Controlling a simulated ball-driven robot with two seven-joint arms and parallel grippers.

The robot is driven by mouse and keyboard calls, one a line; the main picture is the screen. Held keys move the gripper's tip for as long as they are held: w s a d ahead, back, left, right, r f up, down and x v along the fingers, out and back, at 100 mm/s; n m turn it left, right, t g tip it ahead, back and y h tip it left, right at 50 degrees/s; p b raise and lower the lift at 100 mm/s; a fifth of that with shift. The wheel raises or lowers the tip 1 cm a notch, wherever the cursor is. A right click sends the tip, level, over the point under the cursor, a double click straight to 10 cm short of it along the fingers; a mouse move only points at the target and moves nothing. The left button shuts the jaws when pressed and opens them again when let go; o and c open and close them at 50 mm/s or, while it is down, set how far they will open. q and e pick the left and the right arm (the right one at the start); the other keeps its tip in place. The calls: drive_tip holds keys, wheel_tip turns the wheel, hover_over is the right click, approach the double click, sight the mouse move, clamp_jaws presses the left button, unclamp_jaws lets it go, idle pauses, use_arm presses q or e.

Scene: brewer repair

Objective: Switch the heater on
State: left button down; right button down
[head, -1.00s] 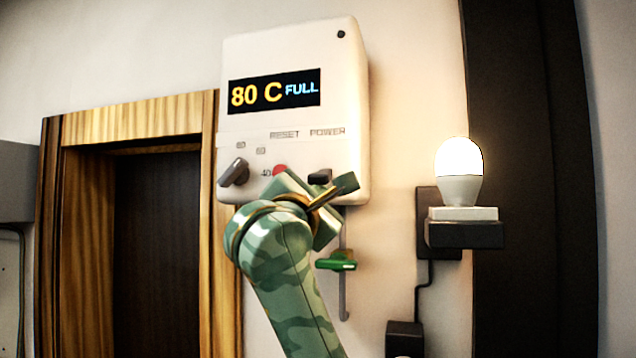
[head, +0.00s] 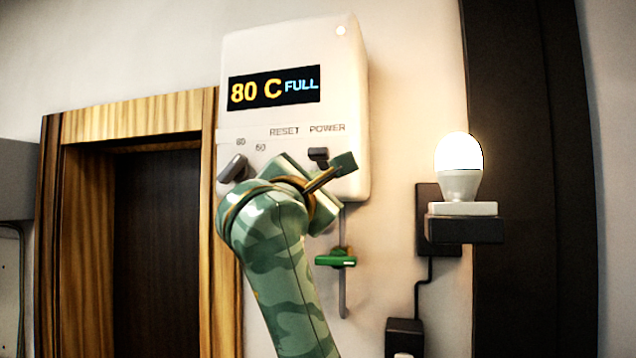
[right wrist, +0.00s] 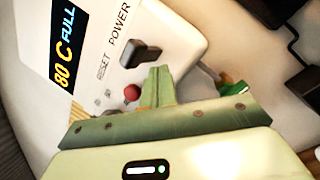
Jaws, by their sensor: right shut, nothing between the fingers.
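The heater (head: 290,105) is a white wall box with a display (head: 275,90) reading "80 C FULL". The small lamp (head: 341,30) at its top right is lit white. The black POWER switch (head: 318,154) is in the up position, under its label. It also shows in the right wrist view (right wrist: 140,54). My right gripper (head: 343,165) is shut and empty just below the switch; its closed fingers (right wrist: 158,85) appear beside the switch and the red RESET button (right wrist: 132,92). The gripper hides that button in the head view. My left gripper is not in view.
A grey knob (head: 234,168) is at the heater's lower left. A green valve handle (head: 336,261) is on the pipe below. A lit bulb (head: 459,165) stands on a dark wall bracket (head: 463,231) to the right, with clear wall between it and the heater.

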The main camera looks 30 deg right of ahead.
drive_tip(key=s+a+b, duration=0.1)
drive_tip(key=s+a, duration=0.4)
drive_tip(key=a, duration=0.1)
drive_tip(key=shift+s+a+f+b, duration=0.3)
drive_tip(key=shift+s+f, duration=0.05)
idle(0.3)
idle(0.3)
